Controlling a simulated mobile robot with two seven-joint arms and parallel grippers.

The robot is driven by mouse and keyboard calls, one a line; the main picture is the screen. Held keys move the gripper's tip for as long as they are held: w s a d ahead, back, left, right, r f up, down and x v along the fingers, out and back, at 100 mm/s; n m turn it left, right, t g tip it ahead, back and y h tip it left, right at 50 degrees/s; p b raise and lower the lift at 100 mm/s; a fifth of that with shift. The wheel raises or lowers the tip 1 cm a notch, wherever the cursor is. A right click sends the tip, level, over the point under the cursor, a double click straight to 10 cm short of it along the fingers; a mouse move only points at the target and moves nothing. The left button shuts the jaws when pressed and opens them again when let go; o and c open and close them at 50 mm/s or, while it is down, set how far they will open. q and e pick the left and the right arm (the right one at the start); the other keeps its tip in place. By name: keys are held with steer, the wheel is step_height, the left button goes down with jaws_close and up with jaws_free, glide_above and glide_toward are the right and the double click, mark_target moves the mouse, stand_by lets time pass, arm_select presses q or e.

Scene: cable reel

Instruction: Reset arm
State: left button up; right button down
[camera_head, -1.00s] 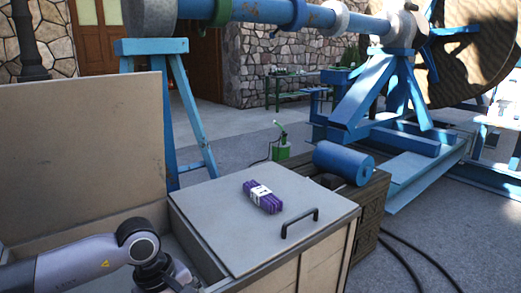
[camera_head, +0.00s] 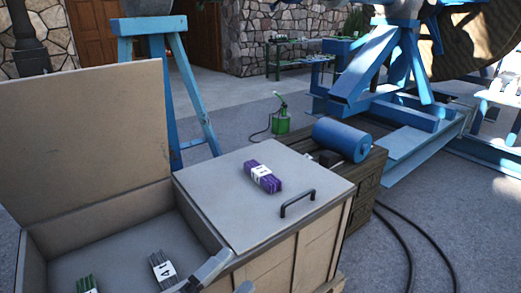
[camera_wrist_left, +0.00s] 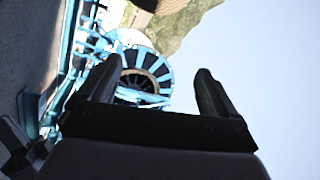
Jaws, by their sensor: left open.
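My left gripper (camera_head: 226,279) shows at the bottom edge of the head view, in front of the wooden crate (camera_head: 275,262). Only its finger ends show there, apart from each other. In the left wrist view, the two dark fingers of my left gripper (camera_wrist_left: 155,82) stand wide apart with nothing between them. Most of my left arm is out of the head view. My right gripper is not in view.
A purple bundle (camera_head: 262,178) lies on the crate's closed lid (camera_head: 225,192), near a black handle (camera_head: 298,202). The left lid (camera_head: 85,140) stands open; a grey bundle (camera_head: 162,268) and a green bundle (camera_head: 87,285) lie inside. A blue cylinder (camera_head: 342,139) is behind.

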arm_select(q)
steer(key=s+a+f+n+g+y+p, duration=0.1)
steer(key=s+a+f+n+g+y, duration=0.1)
steer(key=s+a+f+n+y, duration=0.3)
steer(key=s+a+f+n+g+y+p, duration=0.2)
steer(key=s+a+f+n+y, duration=0.4)
steer(key=n, duration=0.9)
steer(key=s+a+f, duration=0.2)
steer(key=a+f, duration=0.2)
steer(key=f, duration=0.2)
steer(key=shift+f+n+g, duration=0.3)
steer(key=shift+f+g, duration=0.05)
steer(key=shift+g, duration=0.05)
steer(key=c, duration=0.9)
steer(key=shift+s+y, duration=0.1)
steer(key=shift+y, duration=0.2)
